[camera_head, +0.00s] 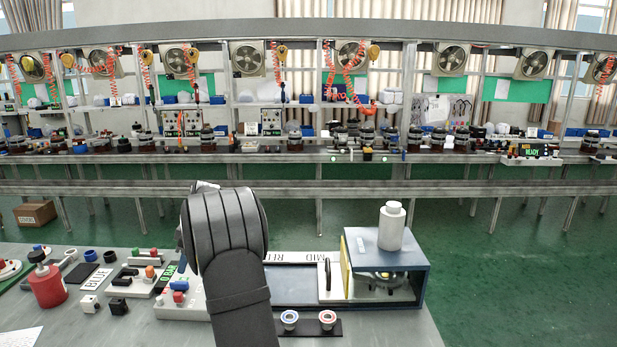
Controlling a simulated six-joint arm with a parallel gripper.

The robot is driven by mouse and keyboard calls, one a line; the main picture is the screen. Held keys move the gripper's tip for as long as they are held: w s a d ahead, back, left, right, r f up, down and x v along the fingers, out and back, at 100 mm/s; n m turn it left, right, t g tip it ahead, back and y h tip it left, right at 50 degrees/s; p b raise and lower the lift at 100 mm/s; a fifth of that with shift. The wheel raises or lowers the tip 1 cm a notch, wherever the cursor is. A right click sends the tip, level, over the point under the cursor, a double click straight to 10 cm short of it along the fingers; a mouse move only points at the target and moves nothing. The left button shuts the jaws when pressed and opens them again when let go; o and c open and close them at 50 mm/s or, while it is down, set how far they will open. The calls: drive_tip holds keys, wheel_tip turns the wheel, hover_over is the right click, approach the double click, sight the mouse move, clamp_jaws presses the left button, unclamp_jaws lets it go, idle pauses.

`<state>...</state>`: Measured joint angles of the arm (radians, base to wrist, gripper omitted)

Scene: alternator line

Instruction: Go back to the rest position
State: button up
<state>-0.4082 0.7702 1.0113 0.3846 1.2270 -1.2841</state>
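My arm's dark grey, ribbed joint and link stand in the middle of the view, rising from the bottom edge above the near grey bench (400,332). My gripper does not show; its fingers are out of sight, and I cannot tell whether it holds anything. The arm covers part of the bench top behind it, including part of a white lettered strip (300,257).
Right of my arm stands a blue-grey box (420,268) with a white bottle (391,226) on top. Two ringed cups (327,319) sit before it. On the left are a red bottle (47,285) and several small parts. Behind runs a conveyor line (300,186).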

drive_tip(key=v, duration=0.9)
drive_tip(key=x, duration=1.7)
drive_tip(key=shift+s, duration=0.1)
drive_tip(key=shift+r+m+t, duration=0.1)
drive_tip(key=shift+m+t, duration=0.2)
drive_tip(key=shift+m, duration=0.5)
drive_tip(key=shift+s+a+m+t+h, duration=0.15)
drive_tip(key=shift+m+t, duration=0.2)
drive_tip(key=shift+m, duration=0.7)
drive_tip(key=shift+w+d+m+t+h, duration=0.1)
drive_tip(key=shift+m+t, duration=0.3)
drive_tip(key=shift+m, duration=0.6)
drive_tip(key=shift+s+a+m+t+h, duration=0.15)
drive_tip(key=shift+m+t, duration=0.2)
drive_tip(key=shift+m, duration=0.7)
drive_tip(key=shift+d, duration=0.15)
drive_tip(key=shift+w, duration=0.1)
drive_tip(key=w+d+r+n+g, duration=0.1)
drive_tip(key=d+r+n, duration=0.2)
drive_tip(key=r, duration=0.5)
drive_tip(key=n+g, duration=0.2)
drive_tip(key=n, duration=0.2)
approach(179, 282)
drive_tip(key=shift+y, duration=0.5)
drive_tip(key=x, duration=0.6)
drive_tip(key=d+x, duration=0.1)
drive_tip(key=x, duration=0.2)
drive_tip(key=shift+a+f, duration=0.1)
drive_tip(key=shift+f, duration=0.1)
